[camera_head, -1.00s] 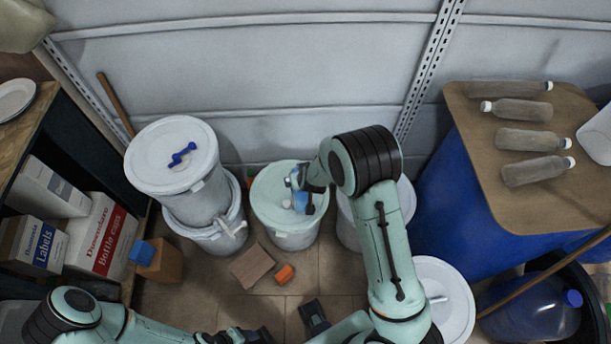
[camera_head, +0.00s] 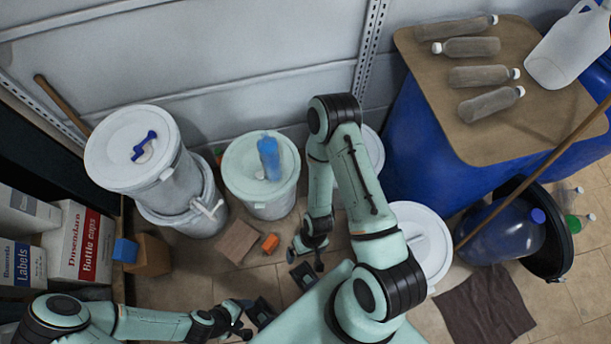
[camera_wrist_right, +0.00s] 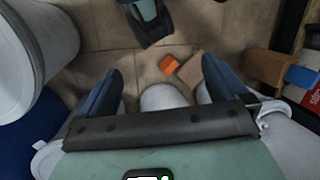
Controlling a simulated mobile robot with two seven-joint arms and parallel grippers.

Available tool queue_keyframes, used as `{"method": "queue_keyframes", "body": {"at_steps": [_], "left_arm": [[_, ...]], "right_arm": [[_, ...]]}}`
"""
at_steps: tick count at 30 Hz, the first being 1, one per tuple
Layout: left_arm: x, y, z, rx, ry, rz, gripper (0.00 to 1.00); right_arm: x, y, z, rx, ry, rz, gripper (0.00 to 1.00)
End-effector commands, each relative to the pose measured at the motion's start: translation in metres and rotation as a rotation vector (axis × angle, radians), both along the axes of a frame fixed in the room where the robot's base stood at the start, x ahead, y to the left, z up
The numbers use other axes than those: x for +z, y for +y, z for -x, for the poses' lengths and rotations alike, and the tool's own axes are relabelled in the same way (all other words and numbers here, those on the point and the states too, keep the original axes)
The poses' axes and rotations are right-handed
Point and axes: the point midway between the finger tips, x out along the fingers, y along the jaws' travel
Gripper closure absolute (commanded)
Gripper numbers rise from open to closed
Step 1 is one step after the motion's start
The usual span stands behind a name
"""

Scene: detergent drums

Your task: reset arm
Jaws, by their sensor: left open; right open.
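My right gripper (camera_head: 306,258) hangs open and empty above the floor, below and right of the middle drum; it also shows in the right wrist view (camera_wrist_right: 160,85) with its dark blue fingers spread and nothing held between them. My left gripper (camera_head: 232,322) is open, low in the head view near my base. A pale middle drum (camera_head: 262,192) stands by the wall with a blue object (camera_head: 269,158) on its top, apart from both grippers. Left of it are two stacked white drums, the upper one (camera_head: 125,160) with a blue handle (camera_head: 145,146) on its lid.
An orange block (camera_head: 270,243) and a cardboard piece (camera_head: 238,241) lie on the floor. A white drum (camera_head: 420,240) stands right of my right arm. A wooden top (camera_head: 500,135) with several bottles is at right. Boxes (camera_head: 75,240) fill the left side.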

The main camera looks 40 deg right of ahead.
Motion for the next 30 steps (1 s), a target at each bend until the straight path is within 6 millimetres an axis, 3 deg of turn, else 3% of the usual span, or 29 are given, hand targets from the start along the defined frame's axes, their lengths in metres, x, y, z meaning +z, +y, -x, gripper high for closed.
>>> {"method": "queue_keyframes", "body": {"at_steps": [1, 5, 12, 18, 30], "left_arm": [[0.000, 0.000, 0.000, 0.000, 0.000, 0.000, 0.37], [0.000, 0.000, 0.000, 0.000, 0.000, 0.000, 0.37], [0.001, 0.000, -0.001, 0.000, -0.001, 0.000, 0.37], [0.024, 0.000, -0.012, 0.000, -0.014, -0.001, 0.37], [0.020, 0.000, -0.010, 0.000, -0.011, -0.001, 0.37]], "right_arm": [[-0.001, 0.008, 0.011, -0.011, 0.022, -0.029, 0.00], [0.000, 0.017, 0.020, -0.022, 0.040, -0.059, 0.00], [0.002, 0.016, 0.019, -0.020, 0.038, -0.057, 0.00], [0.024, 0.016, 0.007, -0.020, 0.024, -0.056, 0.00], [0.020, 0.015, 0.009, -0.020, 0.028, -0.056, 0.00]]}}
